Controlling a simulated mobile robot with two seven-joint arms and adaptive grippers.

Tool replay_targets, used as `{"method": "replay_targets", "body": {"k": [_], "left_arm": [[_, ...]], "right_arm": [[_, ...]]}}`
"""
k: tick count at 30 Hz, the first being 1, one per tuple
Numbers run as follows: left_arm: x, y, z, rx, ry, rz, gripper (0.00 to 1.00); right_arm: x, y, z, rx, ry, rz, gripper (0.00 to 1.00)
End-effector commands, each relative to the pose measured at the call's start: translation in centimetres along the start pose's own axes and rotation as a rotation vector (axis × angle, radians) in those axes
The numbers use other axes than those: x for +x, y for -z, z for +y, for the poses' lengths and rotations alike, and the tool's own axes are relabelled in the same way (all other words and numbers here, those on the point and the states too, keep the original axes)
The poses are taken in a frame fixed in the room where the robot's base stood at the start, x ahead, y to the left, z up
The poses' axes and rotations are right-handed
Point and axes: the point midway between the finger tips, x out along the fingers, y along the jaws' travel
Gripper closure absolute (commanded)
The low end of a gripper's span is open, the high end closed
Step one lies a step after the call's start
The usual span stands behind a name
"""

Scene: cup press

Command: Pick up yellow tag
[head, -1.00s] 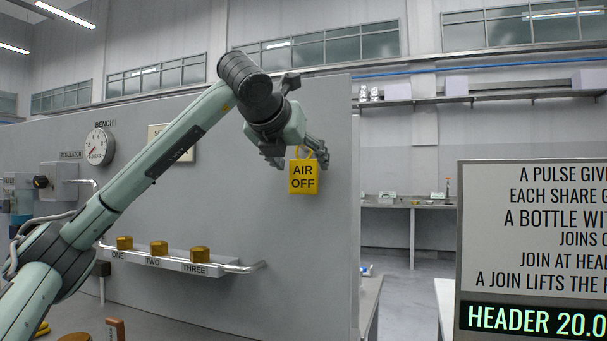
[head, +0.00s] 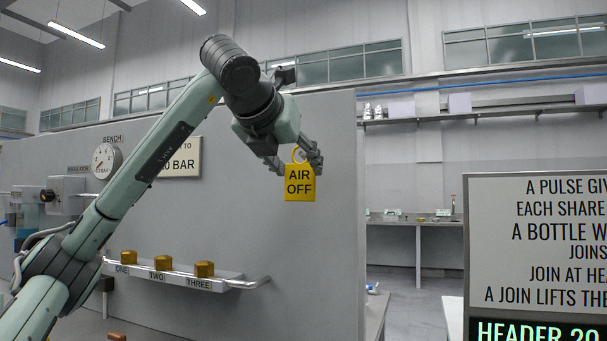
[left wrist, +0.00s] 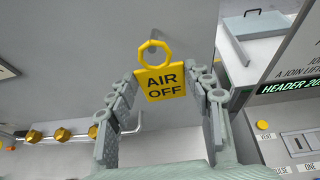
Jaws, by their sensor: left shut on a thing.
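The yellow tag (head: 300,187) reads "AIR OFF" and has a ring at its top. It is upright before the grey panel, near the panel's right edge. My left gripper (head: 299,165) is shut on the yellow tag, with a finger at each side. In the left wrist view the tag (left wrist: 161,82) sits between the fingertips, its ring above them. Whether the ring still touches a hook or the panel cannot be told. My right gripper is not in view.
The grey panel (head: 235,220) carries a round gauge (head: 107,160), a pressure sign (head: 183,157) and a rail (head: 245,284) with brass-coloured knobs marked ONE, TWO and THREE. A large text board (head: 540,250) stands at right. Open floor shows beyond the panel's right edge.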

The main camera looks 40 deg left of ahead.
Motion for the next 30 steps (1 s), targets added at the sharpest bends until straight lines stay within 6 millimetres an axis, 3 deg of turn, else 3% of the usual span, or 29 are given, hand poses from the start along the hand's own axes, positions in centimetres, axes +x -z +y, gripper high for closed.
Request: {"method": "replay_targets", "body": {"k": [8, 13, 19, 30], "left_arm": [[-6.6, 2.9, -0.1, 0.002, 0.002, -0.006, 0.67], [-10.2, 3.8, 0.1, 0.002, -0.002, -0.008, 0.67], [-11.7, 4.7, 0.0, 0.002, 0.0, -0.004, 0.67], [-11.9, 5.0, 0.0, 0.0, 0.0, 0.0, 0.67]], "right_arm": [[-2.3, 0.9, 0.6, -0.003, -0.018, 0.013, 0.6], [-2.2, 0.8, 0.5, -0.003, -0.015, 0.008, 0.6], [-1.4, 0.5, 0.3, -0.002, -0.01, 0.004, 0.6], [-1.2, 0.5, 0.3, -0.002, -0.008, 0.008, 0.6]]}}
